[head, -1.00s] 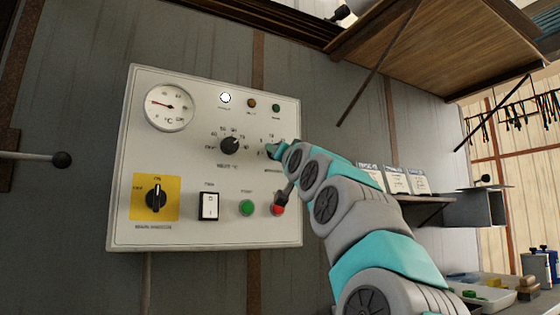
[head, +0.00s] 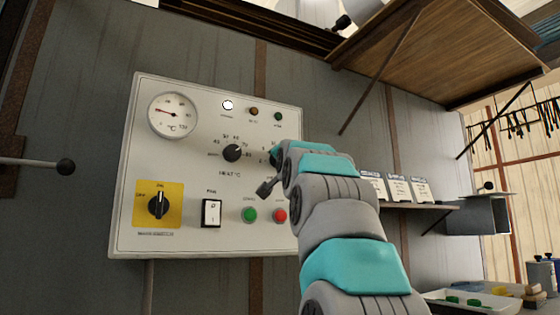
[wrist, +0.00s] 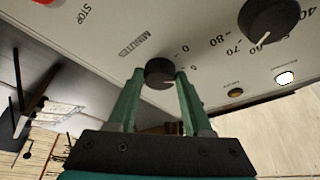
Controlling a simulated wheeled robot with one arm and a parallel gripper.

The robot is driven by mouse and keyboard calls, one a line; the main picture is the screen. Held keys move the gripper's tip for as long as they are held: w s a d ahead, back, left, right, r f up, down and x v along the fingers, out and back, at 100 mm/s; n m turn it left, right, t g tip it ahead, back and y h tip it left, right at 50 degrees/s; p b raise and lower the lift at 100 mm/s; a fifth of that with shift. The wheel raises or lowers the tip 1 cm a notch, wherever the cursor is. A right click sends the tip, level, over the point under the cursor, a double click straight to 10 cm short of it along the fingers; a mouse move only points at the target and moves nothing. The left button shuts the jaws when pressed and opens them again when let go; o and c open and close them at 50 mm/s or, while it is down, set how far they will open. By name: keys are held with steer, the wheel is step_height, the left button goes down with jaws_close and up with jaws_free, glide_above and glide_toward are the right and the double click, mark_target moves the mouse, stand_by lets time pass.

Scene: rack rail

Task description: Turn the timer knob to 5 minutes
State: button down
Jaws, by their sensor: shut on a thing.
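The timer knob (wrist: 160,73) is small, round and dark, beside the word MINUTES on the pale control panel (wrist: 105,40). My gripper (wrist: 160,80) has its two green fingers on either side of the knob, shut on it. A short pale mark shows on the knob's lower edge, but I cannot read its setting. The fingers cover part of the scale. In the head view my gripper (head: 275,157) is at the right side of the panel (head: 190,245), and my wrist hides the timer knob and most of its scale.
The heat knob (head: 232,153) is left of my gripper. Below are a green button (head: 249,215), a red button (head: 280,216), a white rocker switch (head: 211,213) and a yellow-backed rotary switch (head: 158,205). A shelf with boxes (head: 398,188) stands right of my arm.

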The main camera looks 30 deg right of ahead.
steer(key=shift+c, duration=1.6)
jaws_free()
steer(key=b+v, duration=0.1)
steer(key=v, duration=0.6)
steer(key=shift+s+b, duration=0.35)
steer(key=shift+b, duration=0.05)
steer(key=shift+a+f, duration=0.1)
steer(key=shift+a, duration=0.05)
